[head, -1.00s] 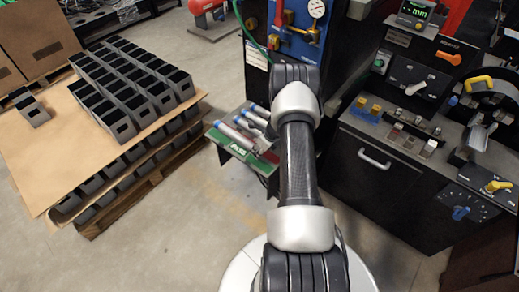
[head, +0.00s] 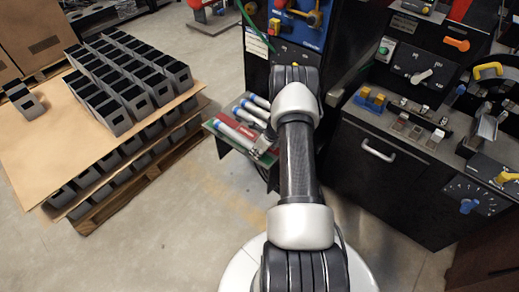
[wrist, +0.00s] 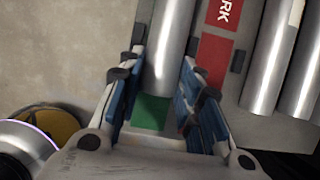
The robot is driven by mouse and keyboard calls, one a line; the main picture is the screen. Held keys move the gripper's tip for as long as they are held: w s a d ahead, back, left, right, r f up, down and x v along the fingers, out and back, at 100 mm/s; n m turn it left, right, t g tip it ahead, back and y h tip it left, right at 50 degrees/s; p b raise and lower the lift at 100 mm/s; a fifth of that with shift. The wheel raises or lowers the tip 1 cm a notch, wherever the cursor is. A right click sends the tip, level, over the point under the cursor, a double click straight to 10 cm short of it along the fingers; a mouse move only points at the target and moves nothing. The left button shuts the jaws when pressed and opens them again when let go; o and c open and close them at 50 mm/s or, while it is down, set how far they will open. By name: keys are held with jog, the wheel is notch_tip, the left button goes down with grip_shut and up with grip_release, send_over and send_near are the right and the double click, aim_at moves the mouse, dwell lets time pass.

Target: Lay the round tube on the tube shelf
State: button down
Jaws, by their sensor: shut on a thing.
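My gripper (head: 264,148) is partly hidden by my arm in the head view. Green shelf surface shows just below the tube's end in the wrist view. I cannot tell whether the tube bears fully on the shelf.
More grey tubes (wrist: 268,60) lie parallel to the right, beyond a red strip (wrist: 214,62). A black machine cabinet (head: 385,175) stands to the right of the shelf. A pallet with grey boxes (head: 130,85) is at the left. Open floor lies between.

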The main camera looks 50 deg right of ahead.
jog(key=c, duration=1.5)
grip_release()
jog(key=shift+r, duration=0.1)
jog(key=o, duration=0.4)
jog(key=shift+o, duration=0.2)
jog(key=v, duration=1.2)
